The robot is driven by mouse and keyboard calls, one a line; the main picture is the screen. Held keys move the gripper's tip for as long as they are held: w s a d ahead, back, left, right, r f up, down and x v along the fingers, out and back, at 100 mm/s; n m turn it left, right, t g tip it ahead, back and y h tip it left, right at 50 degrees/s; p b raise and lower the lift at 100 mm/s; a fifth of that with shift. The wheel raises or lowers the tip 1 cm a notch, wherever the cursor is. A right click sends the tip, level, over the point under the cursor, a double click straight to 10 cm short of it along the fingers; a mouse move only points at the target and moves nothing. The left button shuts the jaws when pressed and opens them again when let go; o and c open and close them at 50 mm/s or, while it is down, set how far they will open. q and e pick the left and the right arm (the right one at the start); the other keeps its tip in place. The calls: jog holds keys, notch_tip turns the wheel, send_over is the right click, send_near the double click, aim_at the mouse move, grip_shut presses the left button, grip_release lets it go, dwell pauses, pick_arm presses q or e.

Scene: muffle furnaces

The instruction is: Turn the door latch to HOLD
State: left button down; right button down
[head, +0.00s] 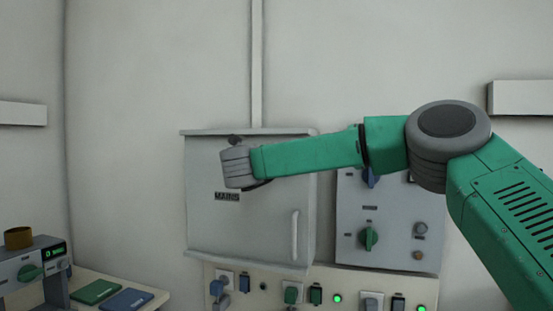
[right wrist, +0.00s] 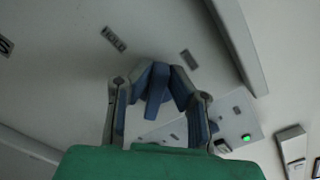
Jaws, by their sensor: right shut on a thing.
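My right arm comes in from the right in the head view, and its wrist end (head: 238,168) is in front of the grey cabinet door (head: 252,235). The fingers are mostly hidden there behind the wrist. In the right wrist view my right gripper (right wrist: 158,84) has blue-padded fingers shut on the blue latch handle (right wrist: 156,98), one finger on each side. A dark label (right wrist: 113,39) that appears to read HOLD is on the door up and left of the latch. Another small label (right wrist: 189,60) is up and right of it. My left gripper is not in view.
A light vertical door handle (head: 295,235) is at the door's lower right. A panel with a green knob (head: 368,239) stands right of the cabinet, partly behind my arm. Several switches and green lights (head: 337,298) line the bottom. A device (head: 30,268) stands at far left.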

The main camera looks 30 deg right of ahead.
jog(key=shift+w+a+f+n+p, duration=0.15)
jog(key=shift+f+n+p, duration=0.2)
jog(key=shift+n+p, duration=0.95)
jog(key=shift+w+a+f+n+p, duration=0.1)
jog(key=shift+a+f+n+p, duration=0.2)
jog(key=shift+n, duration=1.8)
jog(key=shift+w+a+f+n+p, duration=0.1)
jog(key=shift+f+n+p, duration=0.25)
jog(key=shift+n+p, duration=1)
jog(key=shift+f+n+b, duration=0.1)
jog(key=shift+n+b, duration=0.25)
jog(key=shift+n, duration=0.1)
jog(key=c, duration=1.5)
grip_release()
jog(key=shift+f, duration=0.1)
jog(key=shift+c, duration=0.2)
jog(key=shift+w, duration=0.15)
